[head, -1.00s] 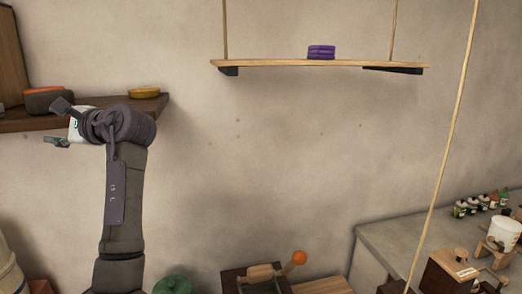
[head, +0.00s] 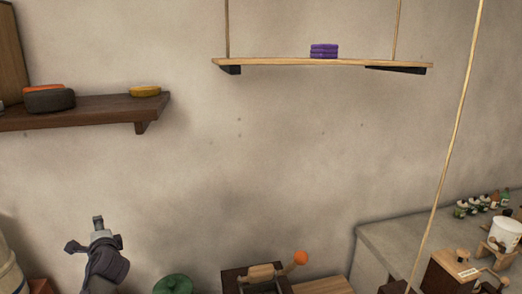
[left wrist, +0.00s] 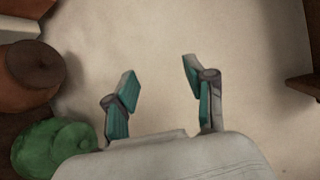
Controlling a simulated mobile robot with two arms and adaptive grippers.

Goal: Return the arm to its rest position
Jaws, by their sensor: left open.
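My left gripper (head: 86,234) is at the lower left of the head view, below the dark wall shelf and apart from it. In the left wrist view its two teal-padded fingers (left wrist: 160,80) stand wide apart with nothing between them, the plain wall behind. Most of my left arm is out of the head view, below its lower edge. My right arm and gripper are not in view.
A dark wall shelf (head: 100,114) holds a dark bowl-like item (head: 50,101) and a yellow dish (head: 145,92). A hanging shelf (head: 270,63) carries a purple stack (head: 323,51). A green rounded object (head: 173,284) is right of my gripper. The wall between is clear.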

